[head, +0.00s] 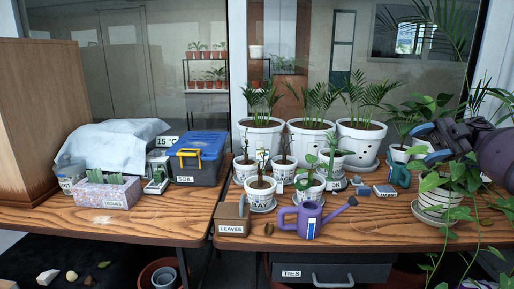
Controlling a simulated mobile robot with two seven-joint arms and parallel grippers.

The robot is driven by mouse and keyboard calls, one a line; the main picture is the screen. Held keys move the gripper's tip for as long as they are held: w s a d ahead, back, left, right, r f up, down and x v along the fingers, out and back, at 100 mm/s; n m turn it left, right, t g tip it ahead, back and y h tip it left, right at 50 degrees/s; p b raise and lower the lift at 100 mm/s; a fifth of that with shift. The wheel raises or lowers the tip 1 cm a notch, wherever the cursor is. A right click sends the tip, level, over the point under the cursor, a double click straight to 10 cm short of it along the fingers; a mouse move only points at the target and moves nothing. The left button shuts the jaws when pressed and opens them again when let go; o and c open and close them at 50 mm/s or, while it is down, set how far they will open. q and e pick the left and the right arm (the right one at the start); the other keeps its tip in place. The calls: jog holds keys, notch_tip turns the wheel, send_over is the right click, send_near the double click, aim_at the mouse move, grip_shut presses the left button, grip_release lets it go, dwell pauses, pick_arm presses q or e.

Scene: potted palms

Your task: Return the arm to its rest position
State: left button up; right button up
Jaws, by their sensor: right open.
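My right gripper (432,144) is at the right edge of the head view, above the right part of the table. Its two blue-tipped fingers point left and are apart, with nothing between them. It hangs above a trailing plant in a white striped pot (436,203), whose leaves overlap part of it. My left gripper is out of view.
Potted palms (258,133) stand at the back of the right table, with smaller pots in front. A purple watering can (310,220) and a LEAVES box (232,218) are near the front edge. A black toolbox (196,165) stands on the left table.

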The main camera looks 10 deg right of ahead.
jog(key=a+f+m+t+y+p, duration=0.2)
jog(key=a+f+m+t, duration=0.15)
jog(key=a+f, duration=0.8)
jog(key=s+a+f+m+t+h+p, duration=0.1)
jog(key=s+a+f+m+t+h, duration=0.1)
jog(key=s+a+f+m+t, duration=0.35)
jog(key=s+a+f+m+t+h+p, duration=0.25)
jog(key=f+t, duration=0.35)
jog(key=f, duration=0.4)
pick_arm(q)
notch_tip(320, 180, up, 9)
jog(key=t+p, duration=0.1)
jog(key=p, duration=0.2)
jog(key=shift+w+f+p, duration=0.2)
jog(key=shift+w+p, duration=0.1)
pick_arm(e)
jog(key=s+f+m+g+h, duration=0.1)
jog(key=s+f+m+h, duration=0.2)
jog(key=s, duration=0.7)
jog(key=s+a+f+m+g+h, duration=0.1)
jog(key=s+f+m+h, duration=0.3)
jog(key=s, duration=0.5)
jog(key=s+a+f+m+g+h, duration=0.1)
jog(key=s+f+m+h, duration=0.3)
jog(key=s+m+h, duration=0.3)
jog(key=s, duration=0.3)
jog(key=shift+s+a+h, duration=0.25)
jog(key=shift+s+h, duration=0.05)
jog(key=shift+h, duration=0.05)
jog(key=shift+f, duration=0.1)
